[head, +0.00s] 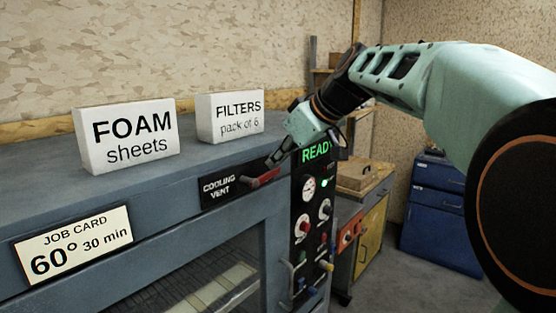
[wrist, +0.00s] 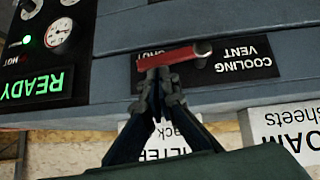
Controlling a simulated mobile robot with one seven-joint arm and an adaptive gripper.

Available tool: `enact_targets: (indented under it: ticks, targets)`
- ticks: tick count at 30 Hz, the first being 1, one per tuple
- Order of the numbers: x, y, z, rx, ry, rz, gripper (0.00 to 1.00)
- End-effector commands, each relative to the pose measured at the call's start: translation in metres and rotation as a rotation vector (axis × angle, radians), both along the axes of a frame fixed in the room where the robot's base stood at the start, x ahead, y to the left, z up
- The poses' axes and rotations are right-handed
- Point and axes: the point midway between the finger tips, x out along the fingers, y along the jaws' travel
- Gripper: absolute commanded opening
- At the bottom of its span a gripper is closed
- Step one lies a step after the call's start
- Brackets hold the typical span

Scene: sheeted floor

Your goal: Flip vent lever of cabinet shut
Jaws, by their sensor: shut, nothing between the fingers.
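The red vent lever (head: 262,178) sits on the black COOLING VENT plate (head: 219,190) on the front of the grey-blue cabinet (head: 160,195). In the wrist view the lever (wrist: 174,58) lies nearly level across its plate (wrist: 247,64), which appears upside down. My gripper (head: 277,160) is at the lever's right part in the head view. In the wrist view my gripper (wrist: 160,76) is shut, its fingertips right at the lever's edge with nothing between them. I cannot tell for sure whether they touch it. The lettering behind the lever is partly hidden.
FOAM (head: 128,136) and FILTERS (head: 231,117) boxes stand on the cabinet top. A control panel (head: 310,215) with READY sign, gauge and knobs is right of the lever. A job card (head: 73,244) is at left. A blue drawer unit (head: 441,210) stands farther back right.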

Motion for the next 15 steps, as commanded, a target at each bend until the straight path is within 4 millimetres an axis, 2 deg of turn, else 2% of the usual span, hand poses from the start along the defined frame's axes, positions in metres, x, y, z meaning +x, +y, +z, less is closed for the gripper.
enact_targets:
  ticks: [8, 15]
  targets:
    - [0.004, -0.004, -0.015, 0.046, 0.062, -0.002, 0.0]
    - [0.004, -0.004, -0.018, 0.089, 0.118, 0.0, 0.0]
